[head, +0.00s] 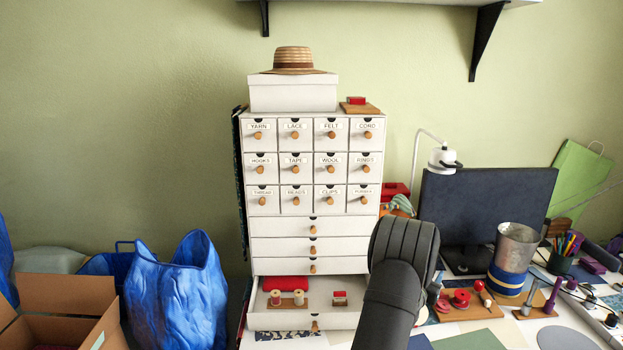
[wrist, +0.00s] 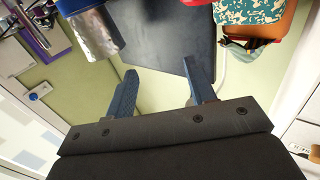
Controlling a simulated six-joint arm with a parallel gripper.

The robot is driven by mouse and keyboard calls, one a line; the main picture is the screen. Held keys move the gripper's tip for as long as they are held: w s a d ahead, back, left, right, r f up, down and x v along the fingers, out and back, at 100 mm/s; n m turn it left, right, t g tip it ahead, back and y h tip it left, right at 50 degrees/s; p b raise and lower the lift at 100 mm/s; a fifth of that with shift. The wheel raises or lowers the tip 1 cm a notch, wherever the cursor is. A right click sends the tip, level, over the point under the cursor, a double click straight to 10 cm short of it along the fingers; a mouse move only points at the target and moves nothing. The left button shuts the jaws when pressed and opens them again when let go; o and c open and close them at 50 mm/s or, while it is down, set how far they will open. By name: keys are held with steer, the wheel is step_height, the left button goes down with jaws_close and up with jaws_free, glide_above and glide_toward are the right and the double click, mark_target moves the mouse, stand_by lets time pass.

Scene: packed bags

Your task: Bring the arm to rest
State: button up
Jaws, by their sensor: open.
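My arm rises dark grey in the head view, in front of the right side of the white drawer cabinet (head: 262,236) and the desk. My gripper's fingers are not visible there. In the wrist view my gripper (wrist: 160,88) shows two blue fingers spread wide apart with nothing between them. Behind the fingers are a dark panel (wrist: 150,60) and a pale green wall. The gripper touches nothing that I can see.
The cabinet's bottom drawer (head: 275,320) is pulled out, with spools (head: 275,297) and a red roll (head: 286,283) inside. A monitor (head: 487,205), a metal can (head: 514,248) and small desk items crowd the right. Blue bags (head: 180,292) and an open carton (head: 92,318) stand left.

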steer(key=w+a+f, duration=0.1)
steer(key=f, duration=0.1)
steer(key=w+f, duration=0.1)
steer(key=f, duration=0.1)
steer(key=w+a+f, duration=0.1)
steer(key=w+f, duration=0.1)
steer(key=f, duration=0.1)
steer(key=shift+w+a, duration=0.1)
steer(key=shift+a, duration=0.25)
